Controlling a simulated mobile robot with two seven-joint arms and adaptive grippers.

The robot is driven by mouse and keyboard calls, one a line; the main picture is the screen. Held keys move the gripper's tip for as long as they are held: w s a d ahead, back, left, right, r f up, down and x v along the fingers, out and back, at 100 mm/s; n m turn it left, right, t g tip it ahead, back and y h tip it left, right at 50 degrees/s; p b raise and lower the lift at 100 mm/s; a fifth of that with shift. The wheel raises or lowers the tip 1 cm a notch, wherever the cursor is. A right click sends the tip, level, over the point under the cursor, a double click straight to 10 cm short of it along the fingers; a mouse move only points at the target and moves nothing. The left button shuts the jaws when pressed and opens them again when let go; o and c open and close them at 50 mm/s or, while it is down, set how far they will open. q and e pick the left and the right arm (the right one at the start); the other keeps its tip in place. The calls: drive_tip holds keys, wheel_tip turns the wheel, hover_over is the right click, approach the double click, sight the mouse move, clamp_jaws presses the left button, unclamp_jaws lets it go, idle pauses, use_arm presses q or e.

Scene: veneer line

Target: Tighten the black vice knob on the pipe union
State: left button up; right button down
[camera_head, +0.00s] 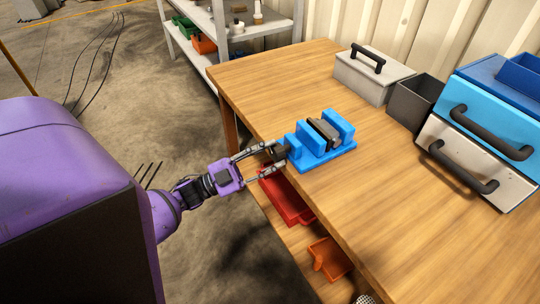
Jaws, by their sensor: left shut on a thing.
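A blue vice (322,160) sits on the wooden workbench near its left edge. A dark grey-brown piece, seemingly the pipe union (323,132), stands between the vice's jaws. The black vice knob (281,152) sticks out from the vice's left side and is partly hidden by the fingers. My left gripper (276,159) comes in from the left, with one finger on each side of the knob, shut on it.
The wooden workbench (420,215) is clear in front of the vice. Behind stand a grey box with a black handle (372,80), a dark open bin (414,103) and a blue-and-silver toolbox (478,150). Red (285,197) and orange (330,259) bins sit below the bench edge.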

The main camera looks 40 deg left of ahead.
use_arm(q)
drive_tip(key=shift+s+d+f, duration=0.15)
drive_tip(key=shift+d+f, duration=0.05)
drive_tip(key=shift+d, duration=0.05)
drive_tip(key=o, duration=1)
drive_tip(key=shift+o, duration=0.3)
drive_tip(key=shift+r, duration=0.1)
drive_tip(key=shift+a, duration=0.15)
drive_tip(key=v, duration=1.1)
drive_tip(key=shift+s+a, duration=0.2)
drive_tip(key=shift+s, duration=0.15)
